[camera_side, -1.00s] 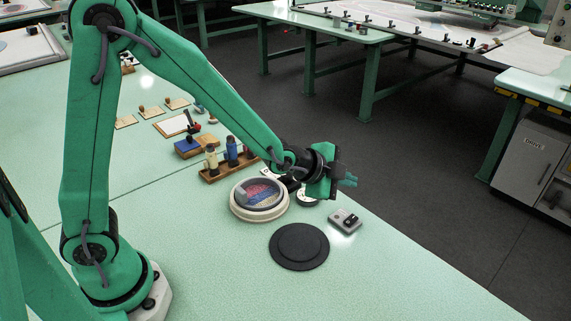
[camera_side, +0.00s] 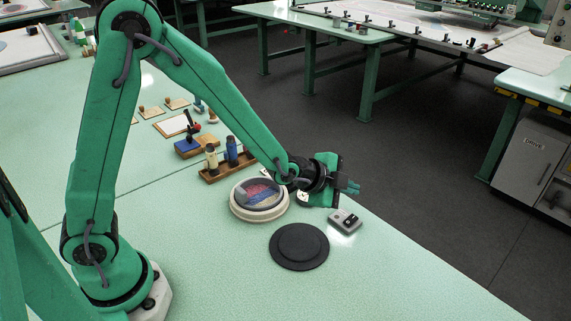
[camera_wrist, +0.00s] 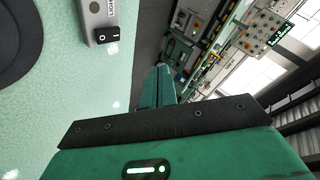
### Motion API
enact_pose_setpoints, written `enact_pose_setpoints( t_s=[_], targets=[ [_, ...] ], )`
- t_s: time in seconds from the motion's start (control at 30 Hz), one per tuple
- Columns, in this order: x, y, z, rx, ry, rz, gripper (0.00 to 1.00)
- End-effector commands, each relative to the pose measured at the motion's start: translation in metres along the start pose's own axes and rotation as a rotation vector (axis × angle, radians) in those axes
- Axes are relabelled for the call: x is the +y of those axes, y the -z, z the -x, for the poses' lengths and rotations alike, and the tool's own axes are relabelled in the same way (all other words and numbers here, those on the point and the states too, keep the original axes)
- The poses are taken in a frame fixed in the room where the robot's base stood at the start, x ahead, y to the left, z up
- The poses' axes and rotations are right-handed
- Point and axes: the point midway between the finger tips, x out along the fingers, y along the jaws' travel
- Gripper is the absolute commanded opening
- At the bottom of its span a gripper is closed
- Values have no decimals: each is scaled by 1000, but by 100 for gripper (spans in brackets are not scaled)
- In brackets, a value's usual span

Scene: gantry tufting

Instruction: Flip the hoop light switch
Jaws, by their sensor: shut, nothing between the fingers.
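The hoop light switch is a small grey box (camera_side: 345,221) on the table near its right edge, with a dark rocker on top. My gripper (camera_side: 356,187) is shut and empty, above and slightly behind the switch box in the side view. Its closed fingers (camera_wrist: 158,82) point forward in the wrist view, to the right of the box and apart from it. The round hoop (camera_side: 259,198) with colored threads sits left of the box.
A black round disc (camera_side: 299,246) lies in front of the switch box. A wooden rack (camera_side: 229,166) with spools stands behind the hoop. The table's right edge is close, with dark floor (camera_side: 430,200) beyond. The front table surface (camera_side: 400,290) is clear.

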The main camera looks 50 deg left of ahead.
Motion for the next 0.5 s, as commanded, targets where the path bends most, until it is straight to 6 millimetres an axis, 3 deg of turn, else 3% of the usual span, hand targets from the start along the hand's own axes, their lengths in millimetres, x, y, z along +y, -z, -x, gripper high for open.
enact_pose_setpoints(
  t_s=[0.5],
  targets=[
    [29,-25,-37,-5,1,-1,0]
  ],
)
